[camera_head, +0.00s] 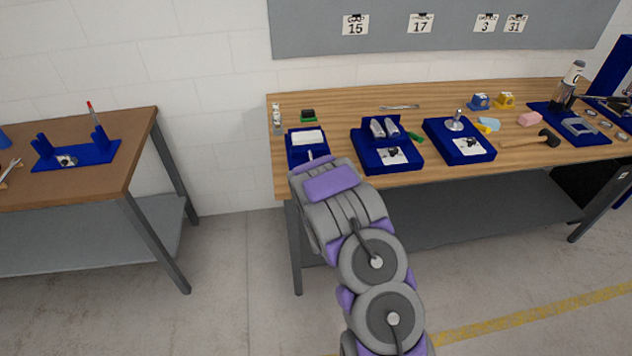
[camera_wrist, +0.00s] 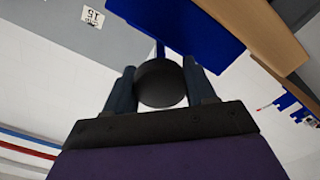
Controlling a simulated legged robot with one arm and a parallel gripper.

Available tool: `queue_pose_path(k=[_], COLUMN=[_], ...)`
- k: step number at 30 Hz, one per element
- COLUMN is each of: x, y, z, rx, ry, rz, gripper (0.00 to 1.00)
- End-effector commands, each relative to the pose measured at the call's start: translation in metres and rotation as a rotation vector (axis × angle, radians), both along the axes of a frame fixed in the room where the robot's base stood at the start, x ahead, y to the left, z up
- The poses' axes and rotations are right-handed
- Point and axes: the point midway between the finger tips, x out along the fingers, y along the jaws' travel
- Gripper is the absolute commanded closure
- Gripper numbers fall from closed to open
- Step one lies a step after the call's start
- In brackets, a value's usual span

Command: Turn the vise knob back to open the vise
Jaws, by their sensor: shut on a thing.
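In the wrist view my gripper (camera_wrist: 163,90) has its two dark fingers on either side of a round black knob (camera_wrist: 161,84), shut on it. The vise (camera_wrist: 188,28) shows there as a blue body beyond the knob. In the head view the blue vise (camera_head: 294,151) stands at the left front of the wooden table, with a white block (camera_head: 307,138) in it. My arm reaches up to its front edge and hides the knob and my fingers. I cannot tell how far the jaws of the vise are apart.
To the right on the wooden table (camera_head: 340,102) are a blue stand (camera_head: 370,165) with metal cylinders, another blue stand (camera_head: 468,158), and a hammer (camera_head: 545,138). A small green-black item (camera_head: 308,115) lies behind the vise. A brown table (camera_head: 120,150) stands at left, with open floor between.

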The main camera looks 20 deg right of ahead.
Motion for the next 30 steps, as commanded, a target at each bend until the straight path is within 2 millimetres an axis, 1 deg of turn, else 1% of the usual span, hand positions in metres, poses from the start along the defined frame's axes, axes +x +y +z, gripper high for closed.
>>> queue_pose_path(k=[6, 15, 21, 30], x=[0.0020, 0.0024, 0.0025, 0.0026], y=[0.0025, 0.0030, 0.0033, 0.0038], z=[-0.0013, -0.0004, -0.0009, -0.0007], rx=[-0.187, -0.368, -0.430, -0.459], ry=[0.046, 0.097, 0.118, 0.128], rz=[0.006, 0.006, 0.006, 0.007], gripper=[0.75, 0.75, 0.75, 0.76])
